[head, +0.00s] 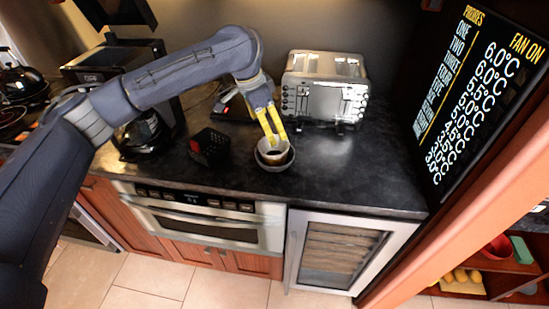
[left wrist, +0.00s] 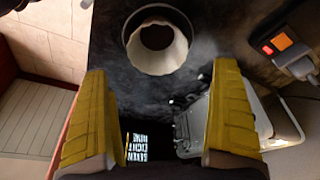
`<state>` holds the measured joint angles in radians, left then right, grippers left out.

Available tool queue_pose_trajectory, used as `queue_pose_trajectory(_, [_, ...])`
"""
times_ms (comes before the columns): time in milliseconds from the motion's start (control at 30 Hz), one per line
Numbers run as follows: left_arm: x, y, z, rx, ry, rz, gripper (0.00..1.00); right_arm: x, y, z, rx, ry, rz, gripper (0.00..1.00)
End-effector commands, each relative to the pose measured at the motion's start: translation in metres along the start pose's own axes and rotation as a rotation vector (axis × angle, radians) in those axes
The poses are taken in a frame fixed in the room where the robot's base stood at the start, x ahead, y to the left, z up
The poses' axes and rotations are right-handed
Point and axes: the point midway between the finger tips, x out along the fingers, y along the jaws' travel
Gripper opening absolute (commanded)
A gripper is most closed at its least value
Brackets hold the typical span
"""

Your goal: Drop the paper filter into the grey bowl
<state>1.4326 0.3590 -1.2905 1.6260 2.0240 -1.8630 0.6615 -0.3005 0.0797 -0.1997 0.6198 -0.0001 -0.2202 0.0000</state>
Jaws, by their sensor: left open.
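The pale paper filter (head: 270,147) sits in the grey bowl (head: 276,167) on the dark countertop. In the left wrist view, the filter (left wrist: 157,64) is a whitish ring with a dark centre at the top, and the bowl's rim (left wrist: 160,8) shows behind it. My left gripper (head: 276,139) comes down from above with its yellow fingertips close over the filter. In the left wrist view, the fingers (left wrist: 160,75) are wide apart with nothing between them. Whether a fingertip touches the filter cannot be told. My right gripper is not in view.
The counter (head: 365,165) right of the bowl is clear. A display panel (head: 480,95) rises at the right.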

Motion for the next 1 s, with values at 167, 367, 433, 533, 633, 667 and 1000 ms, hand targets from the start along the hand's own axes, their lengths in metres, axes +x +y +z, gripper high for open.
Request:
queue_pose_trajectory(167, [-0.001, 0.000, 0.000, 0.000, 0.000, 0.000, 0.96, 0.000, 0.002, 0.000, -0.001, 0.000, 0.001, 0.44])
queue_pose_trajectory(367, [-0.021, -0.001, 0.000, 0.000, 0.001, -0.003, 0.96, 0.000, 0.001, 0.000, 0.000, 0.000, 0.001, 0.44])
queue_pose_trajectory(433, [-0.033, -0.002, 0.000, -0.001, 0.001, -0.005, 0.96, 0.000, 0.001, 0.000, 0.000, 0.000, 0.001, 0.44])
queue_pose_trajectory(533, [-0.051, -0.001, 0.000, 0.000, 0.001, -0.005, 0.96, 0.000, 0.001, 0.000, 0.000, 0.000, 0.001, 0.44])
queue_pose_trajectory(633, [-0.068, -0.001, 0.000, 0.000, 0.001, -0.004, 0.96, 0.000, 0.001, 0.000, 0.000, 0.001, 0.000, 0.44])
queue_pose_trajectory(667, [-0.073, -0.001, 0.000, 0.000, 0.001, -0.005, 0.96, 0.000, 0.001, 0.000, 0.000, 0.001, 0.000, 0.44])
queue_pose_trajectory(1000, [-0.113, 0.000, 0.000, 0.000, 0.000, -0.001, 0.96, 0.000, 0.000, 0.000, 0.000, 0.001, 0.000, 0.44])
